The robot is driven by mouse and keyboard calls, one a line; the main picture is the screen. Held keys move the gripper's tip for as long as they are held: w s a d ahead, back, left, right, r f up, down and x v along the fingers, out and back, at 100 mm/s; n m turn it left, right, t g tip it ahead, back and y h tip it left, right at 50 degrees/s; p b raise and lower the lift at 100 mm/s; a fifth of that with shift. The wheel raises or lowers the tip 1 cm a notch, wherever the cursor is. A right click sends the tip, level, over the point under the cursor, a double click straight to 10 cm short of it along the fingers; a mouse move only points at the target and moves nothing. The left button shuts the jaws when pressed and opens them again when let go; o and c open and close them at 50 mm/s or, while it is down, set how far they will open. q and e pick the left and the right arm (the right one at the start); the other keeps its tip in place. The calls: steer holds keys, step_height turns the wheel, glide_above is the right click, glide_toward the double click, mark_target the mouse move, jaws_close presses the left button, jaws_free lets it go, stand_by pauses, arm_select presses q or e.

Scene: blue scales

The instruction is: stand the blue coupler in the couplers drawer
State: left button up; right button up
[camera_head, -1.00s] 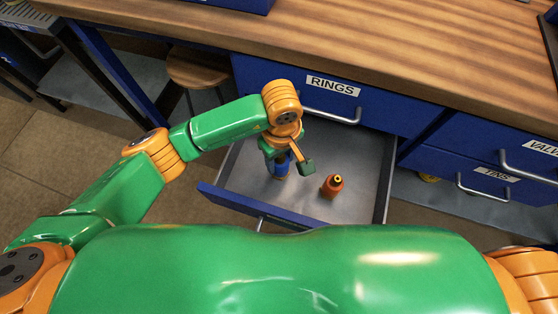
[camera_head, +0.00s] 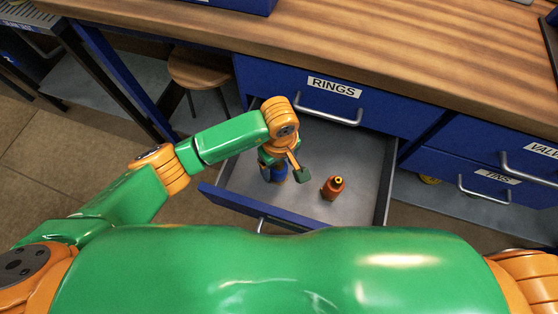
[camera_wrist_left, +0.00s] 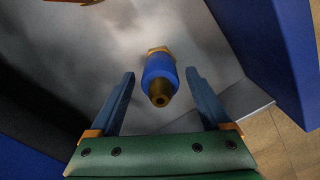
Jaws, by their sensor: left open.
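The blue coupler (camera_wrist_left: 160,72), with brass-coloured ends, stands on the grey floor of the open drawer (camera_head: 237,185). In the left wrist view it appears between the two fingers, with a gap on each side. In the head view the blue coupler (camera_head: 279,174) is partly hidden by my left gripper (camera_head: 284,168), which is over the drawer's left half. In the left wrist view my left gripper (camera_wrist_left: 161,80) is open. The open drawer's own label is not visible. My right gripper is out of view.
An orange fitting (camera_head: 333,188) stands in the same drawer, right of the coupler. The shut drawer labelled RINGS (camera_head: 334,88) is above, under the wooden worktop (camera_head: 400,50). A stool (camera_head: 200,68) is at left.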

arm_select(q)
step_height(320, 180, up, 12)
steer(key=shift+r, duration=0.1)
stand_by(0.5)
